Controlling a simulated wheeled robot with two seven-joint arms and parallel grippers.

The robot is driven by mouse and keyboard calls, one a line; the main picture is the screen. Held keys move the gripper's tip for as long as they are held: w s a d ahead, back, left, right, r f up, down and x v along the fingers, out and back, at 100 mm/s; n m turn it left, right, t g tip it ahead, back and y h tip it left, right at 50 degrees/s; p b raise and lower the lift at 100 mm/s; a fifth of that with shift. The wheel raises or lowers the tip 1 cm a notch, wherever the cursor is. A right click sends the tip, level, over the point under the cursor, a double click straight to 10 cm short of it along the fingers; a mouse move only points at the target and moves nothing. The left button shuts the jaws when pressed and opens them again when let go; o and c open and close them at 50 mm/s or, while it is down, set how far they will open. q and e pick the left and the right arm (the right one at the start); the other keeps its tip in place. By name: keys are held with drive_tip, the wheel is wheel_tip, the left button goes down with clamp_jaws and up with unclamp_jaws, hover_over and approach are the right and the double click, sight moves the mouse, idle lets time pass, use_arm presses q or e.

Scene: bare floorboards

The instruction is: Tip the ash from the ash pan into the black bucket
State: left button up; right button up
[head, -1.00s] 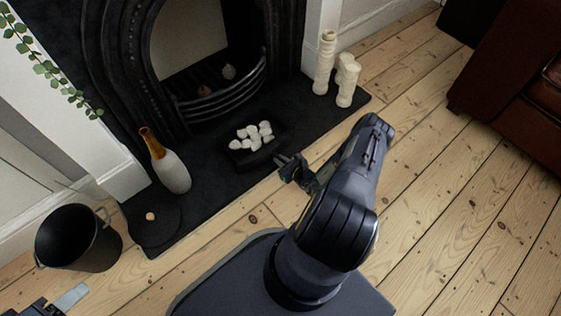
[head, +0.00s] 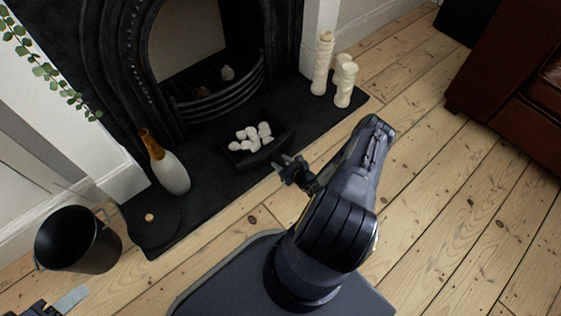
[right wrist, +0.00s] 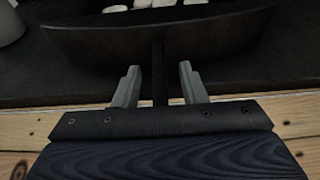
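The ash pan (head: 270,154) is a dark shallow pan holding several white lumps (head: 250,137) on the black hearth. In the right wrist view the pan's near wall (right wrist: 100,42) and dark handle (right wrist: 160,75) show. My right gripper (head: 288,168) is at the pan's near side. Its two fingers stand apart around the handle, with a gap on each side. The black bucket (head: 98,248) stands upright on the floorboards at the left, and its visible inside is dark. Part of my left gripper (head: 62,303) shows at the bottom left corner, and its fingertips are unclear.
A white and amber bottle-shaped vase (head: 168,172) stands on the hearth between pan and bucket. Cream candles (head: 345,82) stand at the hearth's right end. The fireplace grate (head: 225,98) is behind the pan. A brown leather sofa (head: 515,90) is at right. Floorboards are clear at right.

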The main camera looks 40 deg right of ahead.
drive_tip(key=p+v, duration=0.2)
drive_tip(key=v, duration=0.4)
drive_tip(key=shift+w+r, duration=0.1)
drive_tip(key=shift+r, duration=0.05)
drive_tip(key=shift+s+r+p, duration=0.15)
drive_tip(key=shift+s+p, duration=0.2)
drive_tip(key=shift+s, duration=0.25)
